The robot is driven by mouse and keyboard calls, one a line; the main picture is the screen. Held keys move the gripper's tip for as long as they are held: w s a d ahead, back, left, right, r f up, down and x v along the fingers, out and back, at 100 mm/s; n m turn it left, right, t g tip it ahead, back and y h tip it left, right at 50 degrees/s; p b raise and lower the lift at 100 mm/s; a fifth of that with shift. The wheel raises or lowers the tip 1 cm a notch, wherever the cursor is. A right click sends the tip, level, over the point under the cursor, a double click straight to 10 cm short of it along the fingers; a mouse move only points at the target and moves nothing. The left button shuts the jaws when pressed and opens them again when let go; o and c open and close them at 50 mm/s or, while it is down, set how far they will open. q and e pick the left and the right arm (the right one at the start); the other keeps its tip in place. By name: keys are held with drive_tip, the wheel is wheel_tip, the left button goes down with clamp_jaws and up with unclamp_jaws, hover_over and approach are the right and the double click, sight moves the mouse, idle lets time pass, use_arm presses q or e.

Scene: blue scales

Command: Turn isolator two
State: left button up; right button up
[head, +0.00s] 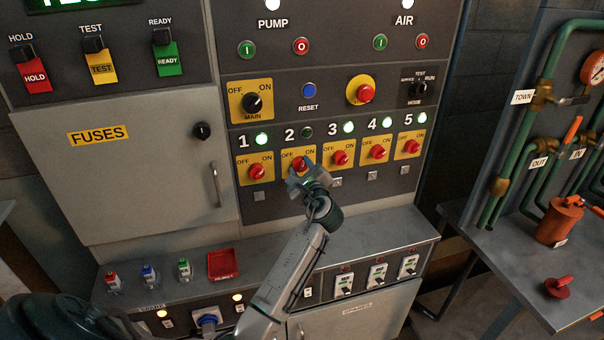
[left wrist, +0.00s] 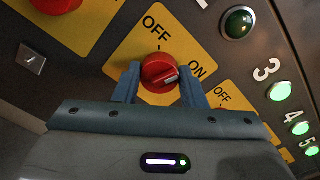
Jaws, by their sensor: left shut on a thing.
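The isolator two knob (head: 299,164) is a red rotary knob on a yellow OFF/ON plate, in the row of isolators under the number 2. My left gripper (head: 301,174) covers the lower part of it. In the left wrist view the knob (left wrist: 160,72) sits between the two fingers of my left gripper (left wrist: 160,88), which are shut on it. A pale mark on the knob lies on its right side, toward the ON word. The isolator two lamp (head: 306,132) is dark green and unlit; it also looks dark in the wrist view (left wrist: 238,23). My right gripper is not in view.
Isolator one (head: 257,171) and isolator three (head: 340,158) stand close on either side; their lamps are lit green. A shelf below holds coloured spares and a red tray (head: 223,264). The fuse door handle (head: 215,184) sticks out at left.

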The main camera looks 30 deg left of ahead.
use_arm(q)
drive_tip(key=n, duration=0.1)
drive_tip(key=n+b, duration=0.2)
drive_tip(key=shift+f+n, duration=0.25)
drive_tip(key=shift+n, duration=0.15)
drive_tip(key=n+b, duration=0.3)
drive_tip(key=shift+f+n, duration=0.1)
drive_tip(key=shift+n, duration=0.2)
drive_tip(key=shift+n+b, duration=1.35)
drive_tip(key=shift+n, duration=0.25)
drive_tip(key=shift+n+b, duration=0.65)
drive_tip(key=shift+n, duration=0.45)
